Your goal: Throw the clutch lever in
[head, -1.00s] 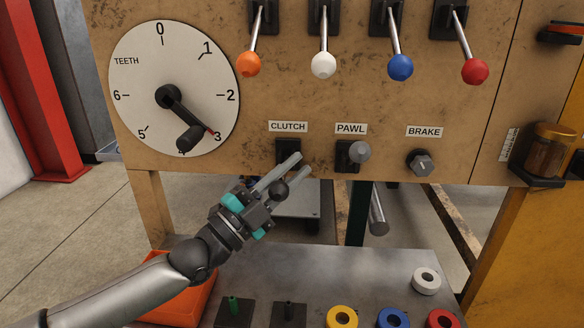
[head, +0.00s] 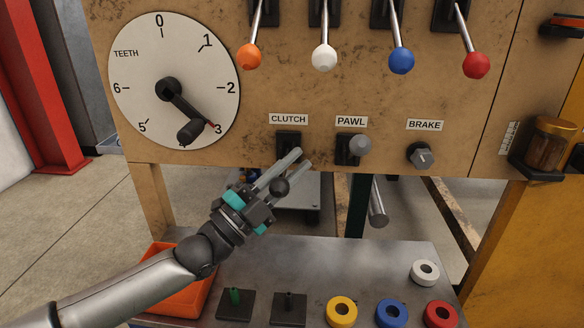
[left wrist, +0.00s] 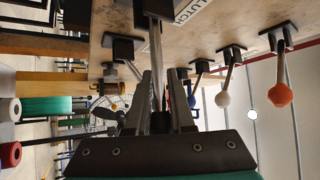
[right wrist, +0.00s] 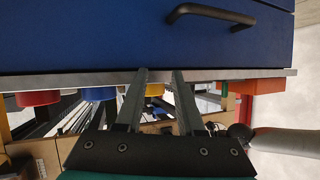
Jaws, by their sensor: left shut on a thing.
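The clutch lever's black mount (head: 288,142) sits below the CLUTCH label (head: 288,119) on the wooden panel. The lever's dark round knob (head: 280,187) hangs low in front of the panel's lower edge. My left gripper (head: 288,162) is shut on the clutch lever, with the knob between its fingers. In the left wrist view, the lever's metal rod (left wrist: 156,62) runs between the fingers to its mount. My right gripper (right wrist: 161,75) shows only in the right wrist view, with its fingers apart and nothing between them.
The pawl lever (head: 360,146) and brake knob (head: 422,156) are to the right. Orange (head: 249,56), white (head: 324,57), blue (head: 401,60) and red (head: 476,65) knobbed levers hang above. Below is a grey table (head: 380,262) with coloured rings.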

